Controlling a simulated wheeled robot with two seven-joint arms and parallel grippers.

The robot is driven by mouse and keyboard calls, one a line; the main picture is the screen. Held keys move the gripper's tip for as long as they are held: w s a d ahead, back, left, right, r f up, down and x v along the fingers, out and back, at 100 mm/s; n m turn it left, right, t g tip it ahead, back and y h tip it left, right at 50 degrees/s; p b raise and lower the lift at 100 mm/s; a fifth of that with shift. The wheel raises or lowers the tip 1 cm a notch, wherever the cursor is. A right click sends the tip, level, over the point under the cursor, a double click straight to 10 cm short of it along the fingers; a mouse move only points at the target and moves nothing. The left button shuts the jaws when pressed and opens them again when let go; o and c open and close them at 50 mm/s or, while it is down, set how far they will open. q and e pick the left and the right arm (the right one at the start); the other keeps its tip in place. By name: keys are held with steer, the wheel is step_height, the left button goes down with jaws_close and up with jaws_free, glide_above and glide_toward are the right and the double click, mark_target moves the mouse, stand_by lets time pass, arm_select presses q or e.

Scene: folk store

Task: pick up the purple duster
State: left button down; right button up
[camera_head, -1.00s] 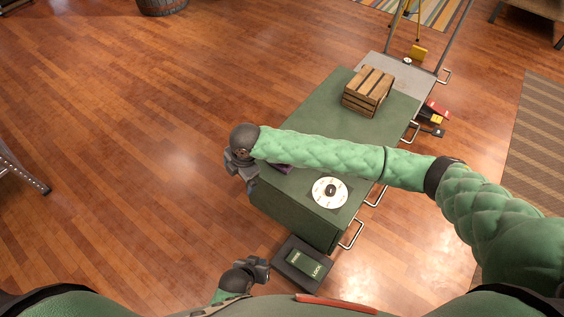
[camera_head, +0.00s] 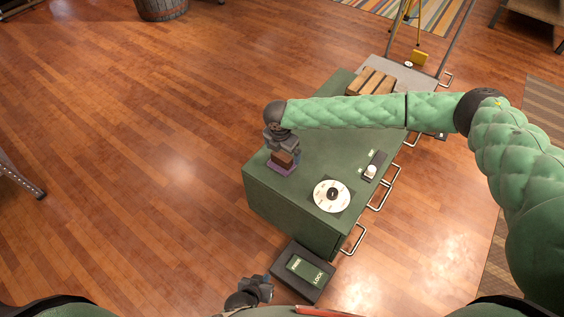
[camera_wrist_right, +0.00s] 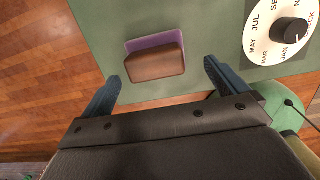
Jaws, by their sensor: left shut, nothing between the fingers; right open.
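The purple duster (camera_head: 282,165) lies on the near left part of the green cabinet top, a purple pad under a brown wooden block. In the right wrist view the duster (camera_wrist_right: 156,62) sits ahead of and between my open fingers, with a visible gap on each side. My right gripper (camera_head: 284,149) is open and empty just above it in the head view, partly covering its far side. The right gripper shows in its wrist view too (camera_wrist_right: 162,74). My left gripper (camera_head: 266,287) is shut and empty low in the picture, away from the duster.
A white month dial (camera_head: 332,195) and a small knob on a dark plate (camera_head: 371,171) are on the green cabinet top (camera_head: 285,203). A wooden crate (camera_head: 371,83) stands at its far end. A dark box (camera_head: 303,271) is at its near end. Metal handles line the right side.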

mark_target(282, 155)
steer(key=shift+w+a+f, duration=0.1)
steer(key=shift+w+f, duration=0.15)
steer(key=shift+f, duration=1.1)
steer(key=shift+w+f, duration=0.2)
steer(key=shift+f, duration=1.15)
steer(key=shift+c, duration=0.2)
steer(key=c, duration=0.9)
steer(key=shift+o, duration=0.2)
steer(key=shift+r, duration=0.55)
step_height(282, 155, up, 3)
steer(key=d+r, duration=0.7)
steer(key=d, duration=0.4)
steer(key=shift+w+d+p, duration=0.25)
steer(key=shift+d+p, duration=0.05)
